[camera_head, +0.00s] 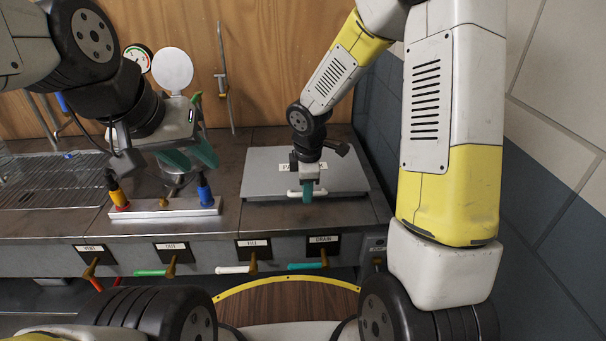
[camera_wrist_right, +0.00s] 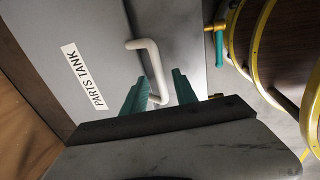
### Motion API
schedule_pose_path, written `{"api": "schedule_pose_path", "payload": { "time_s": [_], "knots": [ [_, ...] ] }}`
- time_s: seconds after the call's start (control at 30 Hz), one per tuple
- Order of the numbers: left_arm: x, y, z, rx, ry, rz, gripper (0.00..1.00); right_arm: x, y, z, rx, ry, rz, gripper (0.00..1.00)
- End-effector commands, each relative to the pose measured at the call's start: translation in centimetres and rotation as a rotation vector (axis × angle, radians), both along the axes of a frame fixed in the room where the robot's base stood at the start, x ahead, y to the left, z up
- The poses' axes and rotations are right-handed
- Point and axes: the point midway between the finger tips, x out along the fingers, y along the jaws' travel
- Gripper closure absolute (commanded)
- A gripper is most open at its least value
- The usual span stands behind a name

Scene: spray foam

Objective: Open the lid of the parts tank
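The parts tank lid (camera_head: 345,177) is a flat grey panel lying closed on the counter at the right. A white bar handle (camera_head: 293,194) is along its front edge. In the right wrist view the lid (camera_wrist_right: 95,35) carries a "PARTS TANK" label, and the handle (camera_wrist_right: 150,58) runs between my fingers. My right gripper (camera_head: 307,191) is down at the handle. Its green fingers (camera_wrist_right: 160,88) are apart on either side of the bar, with a small gap showing. My left gripper (camera_head: 190,157) is open and empty above the counter at left.
A metal strip (camera_head: 165,207) with yellow and blue fittings stands below my left gripper. Several labelled valves with coloured levers (camera_head: 250,262) line the counter front. A wire rack (camera_head: 50,180) is at far left. A tiled wall (camera_head: 555,200) closes the right side.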

Motion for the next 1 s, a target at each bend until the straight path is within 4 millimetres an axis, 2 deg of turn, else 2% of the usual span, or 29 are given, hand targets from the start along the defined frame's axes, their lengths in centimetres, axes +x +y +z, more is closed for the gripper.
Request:
{"api": "schedule_pose_path", "payload": {
  "time_s": [0.1, 0.27, 1.0],
  "knots": [
    [0.0, 0.0, 0.0, 0.0, 0.0, 0.0, 0.64, -0.01, -0.01, 0.02, 0.0, 0.0, -0.001, 0.68],
    [0.0, 0.0, 0.0, 0.0, 0.0, 0.0, 0.64, -0.02, -0.01, 0.03, 0.0, 0.0, -0.001, 0.99],
    [0.0, 0.0, 0.0, 0.0, 0.0, 0.0, 0.64, 0.06, -0.01, 0.08, 0.0, -0.002, -0.002, 1.0]
  ]
}}
